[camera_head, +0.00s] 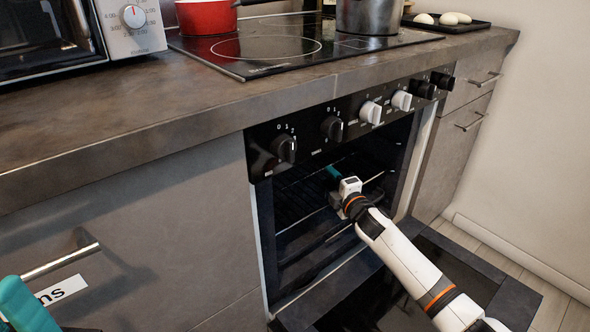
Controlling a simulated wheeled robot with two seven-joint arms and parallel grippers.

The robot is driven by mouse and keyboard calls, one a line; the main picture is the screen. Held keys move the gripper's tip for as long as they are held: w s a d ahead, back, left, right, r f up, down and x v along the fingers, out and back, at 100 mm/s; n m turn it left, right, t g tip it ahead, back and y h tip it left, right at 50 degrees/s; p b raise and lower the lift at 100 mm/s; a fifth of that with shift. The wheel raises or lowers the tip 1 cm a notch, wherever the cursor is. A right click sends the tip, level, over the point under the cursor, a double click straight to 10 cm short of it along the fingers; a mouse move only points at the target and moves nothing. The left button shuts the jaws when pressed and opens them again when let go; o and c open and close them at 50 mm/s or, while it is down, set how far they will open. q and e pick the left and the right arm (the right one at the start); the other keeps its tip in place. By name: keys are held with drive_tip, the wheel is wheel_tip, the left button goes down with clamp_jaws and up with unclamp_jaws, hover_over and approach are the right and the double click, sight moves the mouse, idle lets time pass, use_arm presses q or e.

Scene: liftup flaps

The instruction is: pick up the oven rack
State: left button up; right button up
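The oven rack (290,205) is a dark wire grid inside the open oven, seen dimly in shadow. My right arm reaches over the lowered oven door, and my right gripper (335,174) is inside the oven opening at the rack's level. A teal finger shows at its tip; the dark interior hides whether its fingers are apart or closed on the rack. My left gripper (22,305) shows only as a teal part at the lower left corner, near a drawer handle, and its fingertips are not clear.
The oven door (455,262) hangs open below my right arm. Knobs (371,112) line the panel above the opening. The counter edge (200,125) overhangs the drawers. A red pot (207,16), a steel pot (368,15) and a tray with eggs (448,24) stand on top.

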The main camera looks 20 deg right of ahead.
clamp_jaws()
drive_tip(key=shift+r, duration=0.1)
drive_tip(key=shift+r, duration=0.1)
